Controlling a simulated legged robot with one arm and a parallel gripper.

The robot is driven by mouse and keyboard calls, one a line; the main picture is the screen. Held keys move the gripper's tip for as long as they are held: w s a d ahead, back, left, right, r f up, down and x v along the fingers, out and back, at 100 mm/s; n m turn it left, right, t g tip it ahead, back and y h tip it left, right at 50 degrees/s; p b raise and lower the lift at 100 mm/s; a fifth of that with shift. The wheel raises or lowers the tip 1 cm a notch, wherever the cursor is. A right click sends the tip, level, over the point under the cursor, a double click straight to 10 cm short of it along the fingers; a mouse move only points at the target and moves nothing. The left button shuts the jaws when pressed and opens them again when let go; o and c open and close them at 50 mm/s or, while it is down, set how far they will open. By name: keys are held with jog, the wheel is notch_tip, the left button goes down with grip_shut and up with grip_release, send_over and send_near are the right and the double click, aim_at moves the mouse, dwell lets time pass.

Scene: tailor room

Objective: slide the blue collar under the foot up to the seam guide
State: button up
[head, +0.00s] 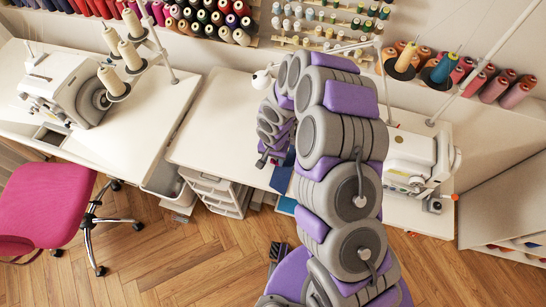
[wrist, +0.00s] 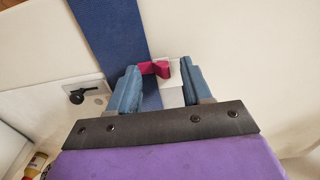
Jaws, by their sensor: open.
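The blue collar (wrist: 112,42) shows in the wrist view as a flat dark blue strip. It runs down from the top edge, behind my left finger and into the gap between the fingers. My gripper (wrist: 160,68) is open, with its blue-padded fingers apart. A small magenta piece (wrist: 155,69) shows between the fingertips, beside a pale plate (wrist: 171,93); I cannot tell whether it is the seam guide, or whether a finger touches it. In the head view, blue cloth (head: 282,178) shows by the middle table's front edge. The presser foot cannot be made out.
A white sewing machine (head: 412,158) stands on the table right of my arm. Another machine (head: 65,88) stands on the left table (head: 135,130). A pink chair (head: 50,205) and white drawers (head: 218,192) stand in front. Thread cones hang behind. The middle table's left part (head: 215,125) is clear.

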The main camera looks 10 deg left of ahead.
notch_tip(320, 180, up, 17)
jog(key=p, duration=0.2)
jog(key=shift+r+p, duration=0.15)
jog(key=shift+p, duration=0.2)
jog(key=shift+r, duration=0.1)
jog(key=s+d+r+n, duration=0.1)
jog(key=s+d+r, duration=0.3)
jog(key=d+r, duration=0.4)
jog(key=s+d+r, duration=0.5)
jog(key=d+r, duration=0.2)
jog(key=s+d+r+g, duration=0.1)
jog(key=s+d+r, duration=0.2)
jog(key=s, duration=0.5)
jog(key=s+d+r, duration=0.2)
jog(key=s+d, duration=0.4)
jog(key=s, duration=0.3)
jog(key=shift+s+r+g, duration=0.2)
jog(key=shift+r+g, duration=0.2)
